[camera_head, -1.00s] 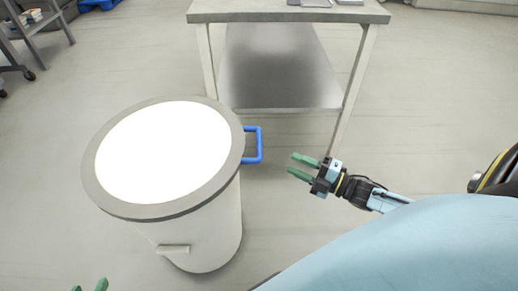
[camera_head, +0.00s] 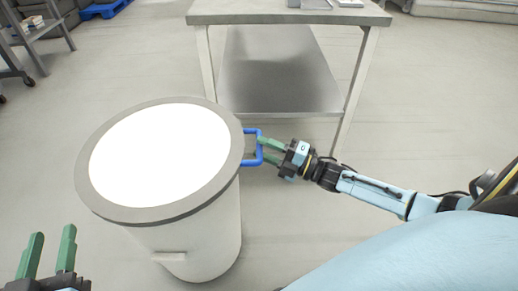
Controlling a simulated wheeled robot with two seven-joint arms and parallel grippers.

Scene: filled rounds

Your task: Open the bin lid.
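The bin (camera_head: 205,235) is a pale round bin standing on the floor left of centre. Its lid (camera_head: 110,205) lies flat on top, with a grey rim and a bright white middle. A blue handle (camera_head: 259,149) sticks out from the right side of the lid. My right gripper (camera_head: 260,150) is at the handle, its green fingers apart, one near the upper part of the handle and one lower. Whether they touch it cannot be told. My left gripper (camera_head: 50,250) is at the lower left, fingers apart and empty, clear of the bin.
A metal table (camera_head: 290,18) with a lower shelf (camera_head: 280,85) stands behind the bin. A grey cart (camera_head: 45,35) and a blue pallet (camera_head: 105,8) are at the far left. The floor right of the table is clear.

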